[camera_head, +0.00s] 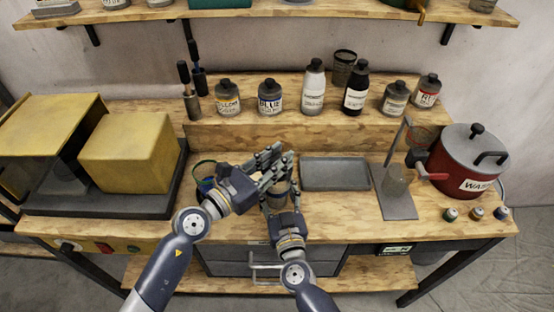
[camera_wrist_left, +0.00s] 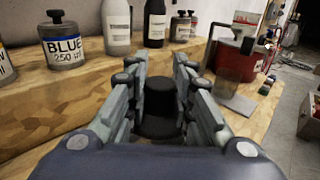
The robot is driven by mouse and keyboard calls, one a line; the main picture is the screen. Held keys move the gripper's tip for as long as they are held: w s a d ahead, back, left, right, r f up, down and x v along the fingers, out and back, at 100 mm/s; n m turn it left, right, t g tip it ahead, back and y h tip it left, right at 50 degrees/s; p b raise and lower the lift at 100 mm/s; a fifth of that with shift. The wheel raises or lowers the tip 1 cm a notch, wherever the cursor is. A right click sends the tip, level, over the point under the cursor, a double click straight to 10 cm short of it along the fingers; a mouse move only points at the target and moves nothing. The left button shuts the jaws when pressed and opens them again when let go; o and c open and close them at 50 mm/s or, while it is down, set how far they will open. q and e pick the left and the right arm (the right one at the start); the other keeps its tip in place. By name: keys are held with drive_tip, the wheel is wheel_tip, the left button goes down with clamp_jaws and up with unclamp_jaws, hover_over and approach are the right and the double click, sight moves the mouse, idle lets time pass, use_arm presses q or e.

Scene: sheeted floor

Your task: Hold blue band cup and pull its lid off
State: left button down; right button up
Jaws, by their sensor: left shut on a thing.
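A cup (camera_head: 279,187) stands on the bench between my two grippers, largely hidden by their fingers; I cannot make out its band. My left gripper (camera_head: 276,166) reaches in from the left over its top. In the left wrist view, its fingers are shut on a dark round lid (camera_wrist_left: 160,98), with a wider dark shape below. My right gripper (camera_head: 280,194) comes from the front, with its fingers around the cup's sides; whether they press on it is not clear. Another open cup (camera_head: 206,168) with some blue on it stands left, partly behind my left gripper.
A grey tray (camera_head: 335,174) lies just right of the cup. Further right are a stand with a beaker (camera_head: 396,182) and a red pot (camera_head: 466,160). Bottles, including a BLUE jar (camera_head: 269,97), line the raised shelf behind. A yellow box (camera_head: 128,152) stands left.

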use_arm(q)
drive_tip(key=shift+r, duration=1.85)
use_arm(e)
drive_tip(key=o, duration=1.6)
